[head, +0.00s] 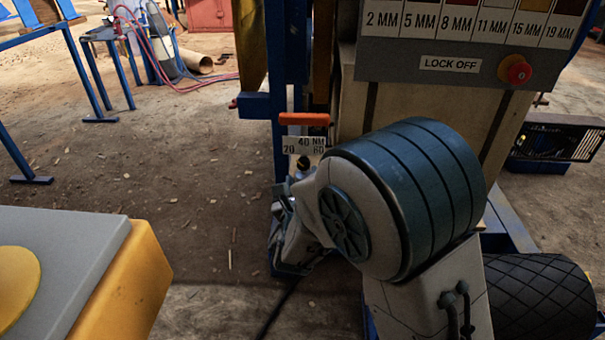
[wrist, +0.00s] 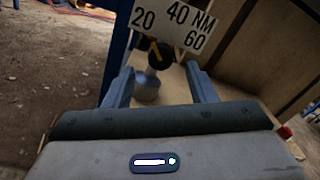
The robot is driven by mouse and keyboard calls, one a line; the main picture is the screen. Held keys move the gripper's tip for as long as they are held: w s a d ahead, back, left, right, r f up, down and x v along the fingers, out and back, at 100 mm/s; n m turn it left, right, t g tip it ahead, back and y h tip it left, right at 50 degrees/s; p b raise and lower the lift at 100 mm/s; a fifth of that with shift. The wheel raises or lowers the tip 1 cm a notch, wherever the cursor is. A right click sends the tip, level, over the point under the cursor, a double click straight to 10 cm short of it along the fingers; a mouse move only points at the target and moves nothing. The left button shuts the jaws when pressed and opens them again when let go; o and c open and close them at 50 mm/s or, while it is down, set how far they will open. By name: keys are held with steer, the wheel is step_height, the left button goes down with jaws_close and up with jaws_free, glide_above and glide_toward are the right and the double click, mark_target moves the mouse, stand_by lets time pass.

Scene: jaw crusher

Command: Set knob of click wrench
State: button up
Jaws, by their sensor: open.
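The click wrench's scale plate (wrist: 172,25) is white, marked 20, 40 NM and 60; it also shows in the head view (head: 304,145). Just below it is the black knob (wrist: 161,54) with a yellow mark that appears near its left-middle; its exact setting is hard to read. A grey rounded part (wrist: 147,86) sits below the knob. My gripper (wrist: 160,68) is open, with one finger on each side of the knob and visible gaps. In the head view the knob (head: 303,163) is small and dark, just beyond my gripper (head: 287,190), which my arm partly covers.
An orange bar (head: 304,119) lies just above the scale plate. A panel with size labels and a red lock-off button (head: 519,73) is at upper right. A yellow-grey block (head: 100,270) stands at lower left. Bare floor (head: 200,180) lies left of the machine.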

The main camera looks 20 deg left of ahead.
mark_target(303, 167)
steer(key=shift+b+x, duration=0.3)
steer(key=shift+x, duration=1.65)
steer(key=shift+d, duration=0.1)
steer(key=c, duration=1)
